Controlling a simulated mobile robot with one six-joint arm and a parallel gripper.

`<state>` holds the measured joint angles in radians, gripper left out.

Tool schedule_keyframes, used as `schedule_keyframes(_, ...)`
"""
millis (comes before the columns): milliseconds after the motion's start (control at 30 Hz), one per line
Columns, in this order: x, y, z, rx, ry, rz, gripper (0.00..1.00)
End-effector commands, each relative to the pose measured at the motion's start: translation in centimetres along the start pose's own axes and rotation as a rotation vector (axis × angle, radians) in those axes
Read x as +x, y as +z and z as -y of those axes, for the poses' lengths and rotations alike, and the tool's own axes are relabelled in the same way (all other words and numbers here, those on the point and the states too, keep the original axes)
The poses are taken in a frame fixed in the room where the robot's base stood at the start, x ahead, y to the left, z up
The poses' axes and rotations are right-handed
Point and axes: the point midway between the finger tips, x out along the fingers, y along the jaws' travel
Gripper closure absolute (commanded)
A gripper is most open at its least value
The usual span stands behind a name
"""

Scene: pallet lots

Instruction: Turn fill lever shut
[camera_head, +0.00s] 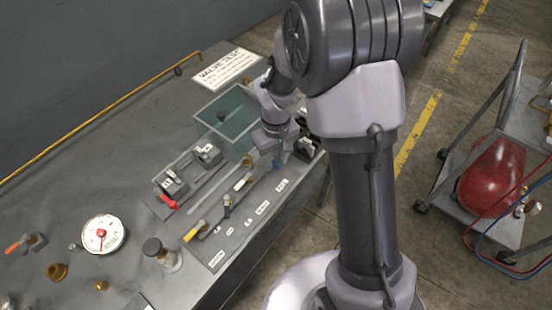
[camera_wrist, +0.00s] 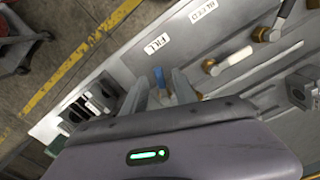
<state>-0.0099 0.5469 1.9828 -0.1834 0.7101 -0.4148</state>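The fill lever has a blue handle (camera_wrist: 159,76), seen in the wrist view just below the white FILL label (camera_wrist: 157,43). In the head view the blue handle (camera_head: 277,165) shows just below my gripper (camera_head: 284,156) at the right end of the valve panel. In the wrist view my gripper (camera_wrist: 160,83) has its two grey fingers apart, one on each side of the blue handle. I cannot tell whether either finger touches it. The lever's valve body and pivot are hidden behind my gripper.
The BLEED label (camera_wrist: 203,11) and a white-handled lever with a brass fitting (camera_wrist: 210,67) are close by. A clear tank (camera_head: 228,118) stands behind the panel. A red-handled valve (camera_head: 168,201), a yellow-handled lever (camera_head: 193,232) and a gauge (camera_head: 103,234) are further left.

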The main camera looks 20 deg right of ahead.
Motion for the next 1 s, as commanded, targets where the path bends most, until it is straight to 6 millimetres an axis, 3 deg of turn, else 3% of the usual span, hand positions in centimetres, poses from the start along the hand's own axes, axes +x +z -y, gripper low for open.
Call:
schedule_keyframes(33,0.0,0.0,0.0,0.000,0.000,0.000,0.76)
schedule_keyframes(167,0.0,0.0,0.0,0.000,0.000,0.000,1.00)
schedule_keyframes(633,0.0,0.0,0.2,0.058,0.000,0.000,1.00)
schedule_keyframes(1000,0.1,-0.3,1.4,0.351,0.000,0.000,1.00)
